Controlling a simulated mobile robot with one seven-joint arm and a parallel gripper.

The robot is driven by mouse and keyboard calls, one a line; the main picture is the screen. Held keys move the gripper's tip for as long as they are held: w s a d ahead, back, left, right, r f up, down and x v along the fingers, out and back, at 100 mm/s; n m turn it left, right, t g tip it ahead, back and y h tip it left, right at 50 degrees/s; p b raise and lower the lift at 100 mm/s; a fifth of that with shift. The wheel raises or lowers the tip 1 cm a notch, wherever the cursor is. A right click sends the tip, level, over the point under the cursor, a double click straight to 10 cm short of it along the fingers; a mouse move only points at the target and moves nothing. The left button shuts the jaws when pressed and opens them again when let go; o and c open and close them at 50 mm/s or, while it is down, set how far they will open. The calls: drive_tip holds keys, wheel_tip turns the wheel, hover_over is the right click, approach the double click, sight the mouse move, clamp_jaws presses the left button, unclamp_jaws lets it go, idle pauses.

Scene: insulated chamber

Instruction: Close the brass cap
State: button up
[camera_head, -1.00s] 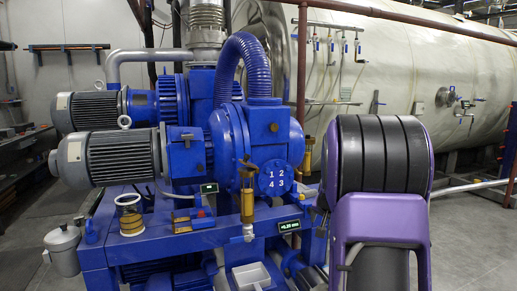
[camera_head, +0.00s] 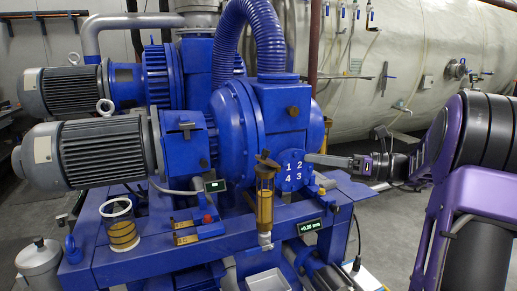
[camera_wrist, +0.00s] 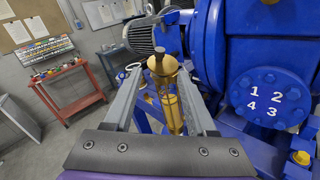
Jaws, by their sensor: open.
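The brass cap (camera_head: 266,163) sits on top of an upright brass cylinder (camera_head: 264,205) at the front of the blue machine. It has a dark knob on top; I cannot tell how far open it is. My gripper (camera_head: 309,158) reaches in from the right, level with the cap and apart from it, in front of the numbered disc. In the wrist view my gripper (camera_wrist: 161,72) is open and empty. There the cap (camera_wrist: 163,65) and the cylinder (camera_wrist: 172,112) appear between the two fingers, beyond them.
The blue numbered disc (camera_head: 293,171) is close to my fingers. A glass jar with brass-coloured contents (camera_head: 120,225) stands on the blue frame at left. A small display (camera_head: 309,227) is on the front rail. A thick blue hose (camera_head: 250,35) arches above.

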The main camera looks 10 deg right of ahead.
drive_tip(key=b+x, duration=0.1)
drive_tip(key=x, duration=1.5)
drive_tip(key=shift+a, duration=0.15)
clamp_jaws()
